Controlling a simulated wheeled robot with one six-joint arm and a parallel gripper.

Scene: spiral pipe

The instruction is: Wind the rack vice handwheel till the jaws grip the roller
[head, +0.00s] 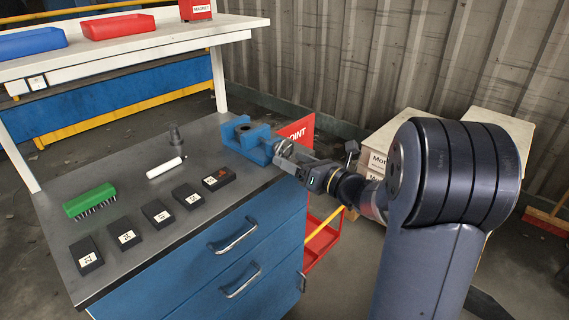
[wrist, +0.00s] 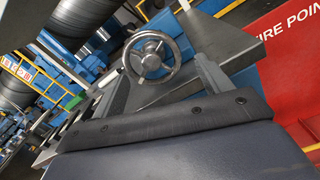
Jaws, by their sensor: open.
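The blue vice (head: 256,148) stands at the right end of the grey workbench in the head view. A dark round piece (head: 243,127) shows at its top; I cannot tell how tightly the jaws hold it. The metal handwheel (wrist: 152,55) is on the vice's near right side, with spokes and a small knob, and faces my wrist camera. My gripper (wrist: 163,82) is open and empty, its two fingers on either side of the wheel's lower part in the wrist view. It also shows beside the wheel in the head view (head: 284,152). I cannot tell whether the fingers touch the rim.
Several black numbered blocks (head: 157,213), a green brush (head: 90,200), a white cylinder (head: 166,168) and a dark upright piece (head: 176,136) are on the bench (head: 130,175). A red fire-point sign (head: 297,131) stands close behind the gripper. Boxes (head: 378,160) stand at right.

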